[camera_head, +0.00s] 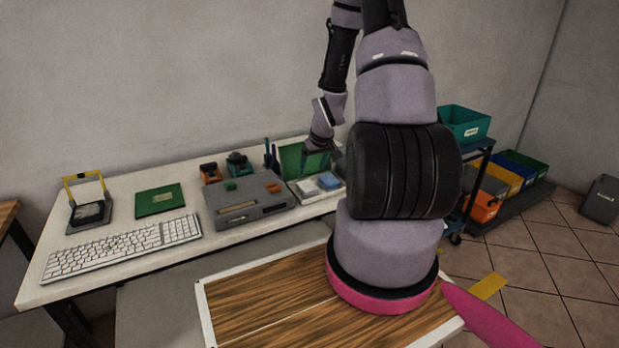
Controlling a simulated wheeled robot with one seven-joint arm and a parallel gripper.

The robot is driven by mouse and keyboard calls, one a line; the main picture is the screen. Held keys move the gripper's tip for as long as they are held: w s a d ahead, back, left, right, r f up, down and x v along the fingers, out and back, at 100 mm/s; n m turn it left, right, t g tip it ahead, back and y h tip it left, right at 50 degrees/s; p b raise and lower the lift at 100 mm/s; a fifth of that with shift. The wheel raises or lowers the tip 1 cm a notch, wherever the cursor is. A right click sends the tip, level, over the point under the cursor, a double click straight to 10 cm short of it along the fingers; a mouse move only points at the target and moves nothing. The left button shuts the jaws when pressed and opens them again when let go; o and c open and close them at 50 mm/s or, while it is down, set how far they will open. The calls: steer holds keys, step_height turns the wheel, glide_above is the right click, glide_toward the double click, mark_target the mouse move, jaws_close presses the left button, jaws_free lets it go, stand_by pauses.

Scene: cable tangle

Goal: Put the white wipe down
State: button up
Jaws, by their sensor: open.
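A white item (308,187) that looks like the white wipe lies in a shallow pale tray (342,191) at the right end of the white table. A light blue item (329,181) lies beside it on the right. My gripper (320,152) points down above the back of this tray, in front of an upright green panel (293,158). It is open, small in view, and I see nothing held in it. The space between its fingers is hard to make out. My arm hides the table's right end.
The white table (120,206) also holds a keyboard (122,243), a green board (160,200), a grey fixture block (245,200) and a yellow-handled device (88,205). Bare tabletop lies around the green board.

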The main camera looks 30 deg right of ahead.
steer(key=s+a+r+m, duration=0.1)
steer(key=s+a+r, duration=0.1)
steer(key=r, duration=0.7)
steer(key=s+a+r+t, duration=0.1)
steer(key=s+a+r, duration=0.15)
steer(key=r, duration=0.65)
steer(key=s+a+r+m, duration=0.1)
steer(key=s+a+r, duration=0.1)
steer(key=r, duration=0.7)
steer(key=s+a+r+m+y, duration=0.1)
steer(key=s+a+r, duration=0.3)
steer(key=s+r, duration=0.2)
steer(key=s+a+r+m+t+y, duration=0.1)
steer(key=s+a+r, duration=0.4)
steer(key=s, duration=0.6)
steer(key=shift+r+m, duration=0.3)
steer(key=shift+r, duration=0.65)
steer(key=shift+o, duration=0.3)
steer(key=shift+t, duration=0.3)
